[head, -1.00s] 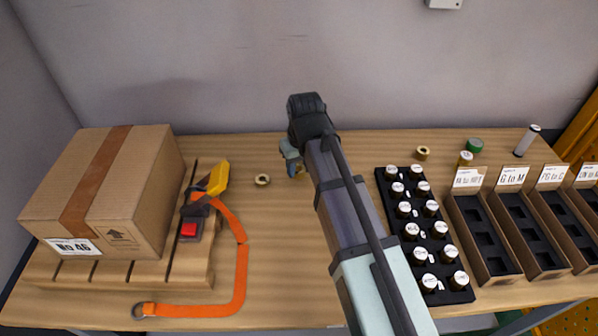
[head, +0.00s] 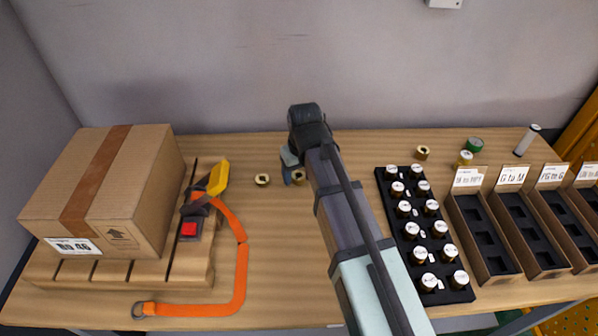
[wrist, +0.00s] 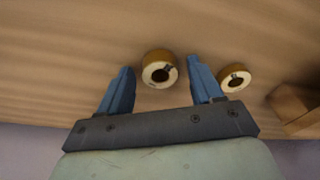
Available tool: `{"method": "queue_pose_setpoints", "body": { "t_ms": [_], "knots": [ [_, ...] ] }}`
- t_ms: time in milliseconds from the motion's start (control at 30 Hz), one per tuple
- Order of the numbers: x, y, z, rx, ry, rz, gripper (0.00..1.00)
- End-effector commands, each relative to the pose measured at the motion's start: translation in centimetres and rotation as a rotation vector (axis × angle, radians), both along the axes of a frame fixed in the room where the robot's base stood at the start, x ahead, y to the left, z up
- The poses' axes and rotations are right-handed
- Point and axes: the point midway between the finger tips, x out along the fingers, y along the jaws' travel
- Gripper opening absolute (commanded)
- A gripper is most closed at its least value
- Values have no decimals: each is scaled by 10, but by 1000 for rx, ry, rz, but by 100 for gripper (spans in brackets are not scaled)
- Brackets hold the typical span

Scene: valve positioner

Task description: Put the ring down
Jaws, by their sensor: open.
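A brass ring with a pale top face (wrist: 158,70) lies between the two blue fingers of my gripper (wrist: 160,80) in the wrist view. The fingers are spread, with a gap on each side of the ring. A second similar ring (head: 262,180) lies on the table to the left. It also shows in the wrist view (wrist: 235,78), outside the fingers.
A cardboard box (head: 107,190) stands on a wooden pallet at the left, with an orange strap (head: 242,270). A black tray of knobs (head: 424,235) and labelled bins (head: 482,240) are at the right. Another ring (head: 423,153) lies behind the tray.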

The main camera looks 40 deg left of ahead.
Motion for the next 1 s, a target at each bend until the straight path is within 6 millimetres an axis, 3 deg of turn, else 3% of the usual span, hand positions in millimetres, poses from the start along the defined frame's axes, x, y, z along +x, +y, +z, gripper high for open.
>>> {"method": "queue_pose_setpoints", "body": {
  "t_ms": [367,1000],
  "knots": [
    [0,-1,15,2,-1,0,65],
    [-5,-14,106,1,0,0,65]
  ]
}}
